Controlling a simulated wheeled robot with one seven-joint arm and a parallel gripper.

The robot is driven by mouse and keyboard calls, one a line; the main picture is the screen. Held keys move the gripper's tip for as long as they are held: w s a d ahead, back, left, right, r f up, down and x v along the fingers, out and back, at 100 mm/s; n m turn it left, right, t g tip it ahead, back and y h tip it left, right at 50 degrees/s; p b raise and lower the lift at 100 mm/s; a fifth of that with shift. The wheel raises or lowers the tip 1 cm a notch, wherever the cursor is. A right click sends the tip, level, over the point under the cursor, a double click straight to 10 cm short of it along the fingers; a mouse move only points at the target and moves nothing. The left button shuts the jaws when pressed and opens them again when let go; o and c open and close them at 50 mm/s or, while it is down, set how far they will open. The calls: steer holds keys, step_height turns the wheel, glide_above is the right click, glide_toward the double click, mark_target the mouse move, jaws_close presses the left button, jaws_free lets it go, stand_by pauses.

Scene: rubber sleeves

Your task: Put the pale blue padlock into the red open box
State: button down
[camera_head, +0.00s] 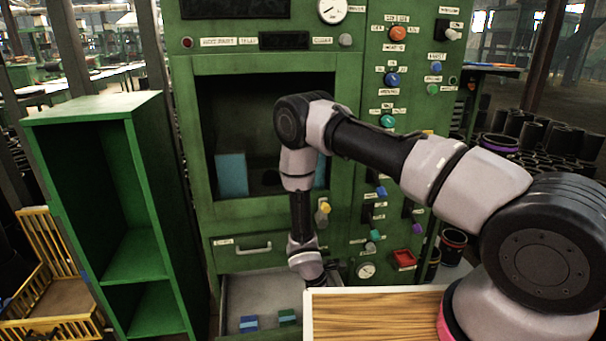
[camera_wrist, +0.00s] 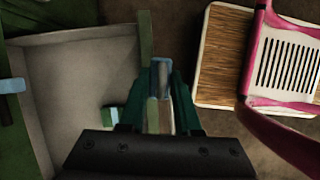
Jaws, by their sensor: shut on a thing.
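My gripper (camera_wrist: 160,95) is shut on a narrow thing, the pale blue padlock (camera_wrist: 160,68), which stands out between the dark green fingers in the wrist view. Its lower part is partly covered by the fingers. In the head view my gripper is low in front of the green cabinet, by the open drawer; its fingertips and the padlock cannot be made out there. A small red box-like thing (camera_head: 404,258) with a darker middle sits low on the cabinet's right panel; it looks like the red open box.
The open grey drawer (camera_head: 262,292) holds a blue block (camera_head: 248,323) and a green block (camera_head: 288,317). A wooden table top with a white rim (camera_head: 380,315) lies right of it. A green shelf (camera_head: 145,255) stands left. Knobs and gauges crowd the panel.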

steer(key=w+d+r+m+g+y, duration=0.1)
steer(key=w+d+r+m, duration=0.3)
steer(key=r, duration=0.7)
steer(key=w+d+r+m+g+y, duration=0.2)
steer(key=w+d+r+m, duration=0.2)
steer(key=d+r+m, duration=0.4)
steer(key=w+d+r+m+g+y, duration=0.1)
steer(key=w+d+r+m, duration=0.3)
steer(key=r, duration=1)
steer(key=d+m, duration=0.2)
steer(key=d, duration=0.1)
steer(key=shift+w+d+r+g+y, duration=0.2)
steer(key=shift+w+d+g+y, duration=0.1)
steer(key=shift+g, duration=0.1)
